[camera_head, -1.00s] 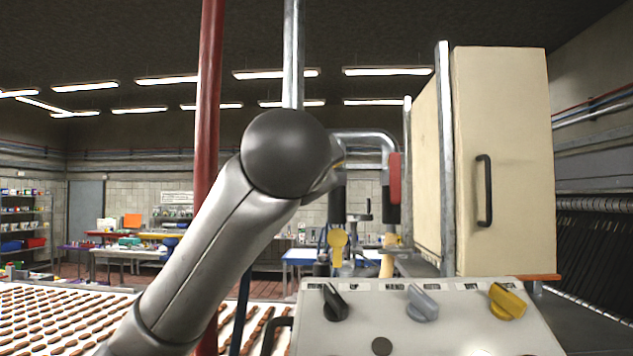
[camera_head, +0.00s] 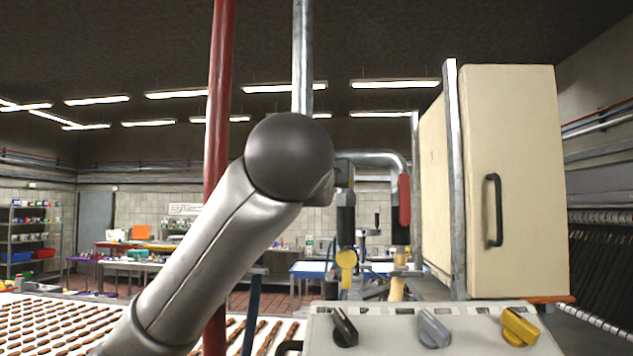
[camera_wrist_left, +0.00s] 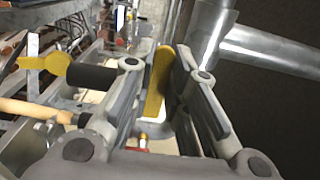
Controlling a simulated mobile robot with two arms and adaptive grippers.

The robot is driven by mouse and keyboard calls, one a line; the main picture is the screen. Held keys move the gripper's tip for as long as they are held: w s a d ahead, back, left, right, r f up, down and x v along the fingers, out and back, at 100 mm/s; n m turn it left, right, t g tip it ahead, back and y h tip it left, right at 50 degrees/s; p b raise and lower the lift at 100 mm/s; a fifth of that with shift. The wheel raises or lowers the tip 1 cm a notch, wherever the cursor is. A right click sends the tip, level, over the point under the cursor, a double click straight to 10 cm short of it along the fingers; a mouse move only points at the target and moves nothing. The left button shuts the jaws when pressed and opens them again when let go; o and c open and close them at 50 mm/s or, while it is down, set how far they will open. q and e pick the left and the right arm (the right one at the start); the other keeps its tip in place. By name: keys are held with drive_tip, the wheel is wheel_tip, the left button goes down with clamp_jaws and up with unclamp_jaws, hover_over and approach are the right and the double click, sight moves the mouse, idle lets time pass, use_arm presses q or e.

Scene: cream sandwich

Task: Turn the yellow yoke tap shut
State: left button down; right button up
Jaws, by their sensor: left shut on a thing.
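My left gripper (camera_wrist_left: 168,88) has its fingers on both sides of a flat yellow bar (camera_wrist_left: 156,82), which looks like a tap handle, and is shut on it. In the head view my left arm's dark round joint hides most of the gripper. A second yellow lever with a round head (camera_wrist_left: 57,63) lies left of the fingers beside a black sleeve. A yellow lever (camera_head: 346,260) also hangs below a black sleeve in the head view, right of and below my arm's joint. I cannot tell from the head view how the held bar is turned. My right gripper is not in view.
A control panel (camera_head: 392,344) with black, grey and yellow knobs stands in front. A cream cabinet (camera_head: 515,180) is to the right. A red pipe (camera_head: 218,130) and a grey pipe (camera_head: 303,60) rise behind my arm. Rows of bars lie on a conveyor (camera_head: 50,318) at the left.

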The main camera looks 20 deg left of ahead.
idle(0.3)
use_arm(q)
drive_tip(key=c, duration=1.4)
unclamp_jaws()
drive_tip(key=shift+d, duration=0.1)
drive_tip(key=v, duration=1.2)
